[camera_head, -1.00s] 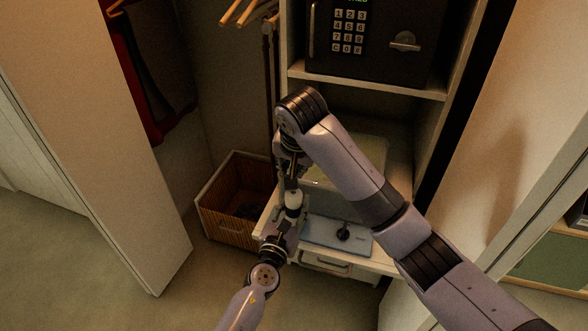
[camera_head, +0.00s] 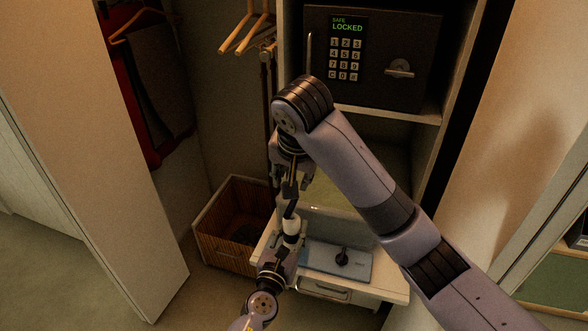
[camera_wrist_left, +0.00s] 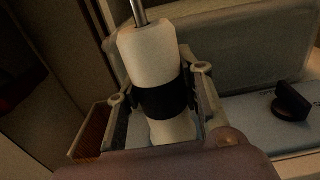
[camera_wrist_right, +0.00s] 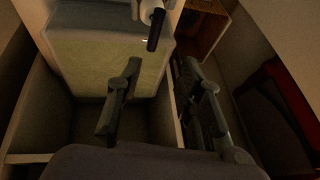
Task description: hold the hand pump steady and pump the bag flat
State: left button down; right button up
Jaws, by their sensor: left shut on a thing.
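A black handle-like part (camera_wrist_right: 156,32) shows just beyond those fingertips. A pale, bulky thing (camera_wrist_right: 105,55), perhaps the bag, fills the shelf, partly hidden by my right arm in the head view.
A flat blue piece (camera_head: 325,260) with a black knob (camera_head: 342,257) lies on the shelf right of the pump. A wooden bin (camera_head: 228,257) stands left. A safe (camera_head: 380,50) is above, hangers (camera_head: 243,38) upper left. Cabinet panels flank both sides.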

aim_at(291, 205)
jog(key=v, duration=0.3)
jog(key=shift+s+d+r, duration=0.1)
jog(key=shift+s+r, duration=0.1)
jog(key=shift+r, duration=0.15)
jog(key=shift+w+f, duration=0.1)
jog(key=w+f+g, duration=0.1)
jog(key=f, duration=0.4)
jog(key=w+f+g+y, duration=0.1)
jog(key=w+f+g, duration=0.1)
jog(key=f, duration=0.3)
jog(key=w+f+g, duration=0.1)
jog(key=f, duration=0.3)
jog(key=shift+w+a+f, duration=0.2)
jog(key=shift+a+f, duration=0.15)
jog(key=shift+f, duration=0.05)
jog(key=shift+c, duration=0.4)
grip_shut()
jog(key=shift+r, duration=0.1)
